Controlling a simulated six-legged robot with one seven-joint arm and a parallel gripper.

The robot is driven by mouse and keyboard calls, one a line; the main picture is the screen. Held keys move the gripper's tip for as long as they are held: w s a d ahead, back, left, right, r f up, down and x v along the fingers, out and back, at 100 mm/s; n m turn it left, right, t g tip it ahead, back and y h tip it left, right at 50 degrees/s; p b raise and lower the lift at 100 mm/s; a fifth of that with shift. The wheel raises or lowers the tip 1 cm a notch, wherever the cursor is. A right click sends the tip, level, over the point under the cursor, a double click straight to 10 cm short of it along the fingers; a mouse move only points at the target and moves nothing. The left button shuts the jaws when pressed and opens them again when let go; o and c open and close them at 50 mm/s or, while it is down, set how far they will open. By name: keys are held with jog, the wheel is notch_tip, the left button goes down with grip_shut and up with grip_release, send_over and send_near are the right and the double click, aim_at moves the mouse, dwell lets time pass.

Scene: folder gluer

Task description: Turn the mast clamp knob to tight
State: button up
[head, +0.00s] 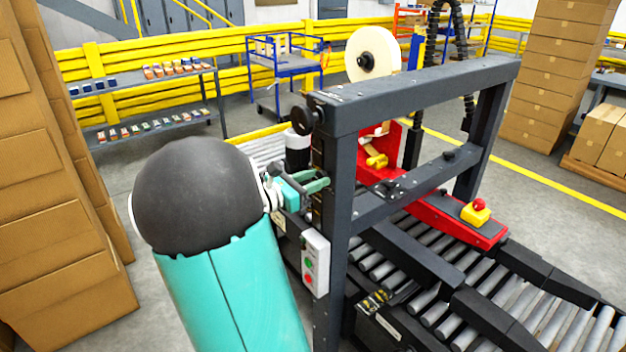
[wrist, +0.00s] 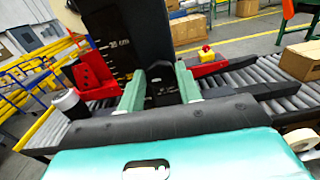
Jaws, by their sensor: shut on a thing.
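A dark post with a white printed scale (wrist: 118,50) stands ahead in the wrist view. My gripper (wrist: 160,88) has its two pale green fingers either side of a black knob (wrist: 162,82) low on this post, shut on it. Small white lettering shows below the knob, too small to read. In the head view my gripper (head: 322,184) reaches the left upright of the dark grey frame (head: 420,95). The knob between the fingers is hidden there by the fingers and upright.
Another black knob (head: 308,118) sticks out above my gripper. A control box (head: 315,264) with green and red buttons hangs below it. A roller conveyor (head: 430,290) and red arm (head: 450,215) lie right. Stacked cartons (head: 45,180) stand left.

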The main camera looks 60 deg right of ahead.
jog(key=m, duration=0.4)
jog(key=shift+a+m, duration=0.1)
jog(key=shift+m, duration=0.2)
jog(key=m, duration=0.4)
jog(key=shift+f, duration=0.1)
jog(key=shift+s+f+m, duration=0.1)
jog(key=shift+f+m, duration=0.05)
jog(key=shift+m, duration=4.25)
jog(key=o, duration=0.9)
jog(key=shift+o, duration=0.2)
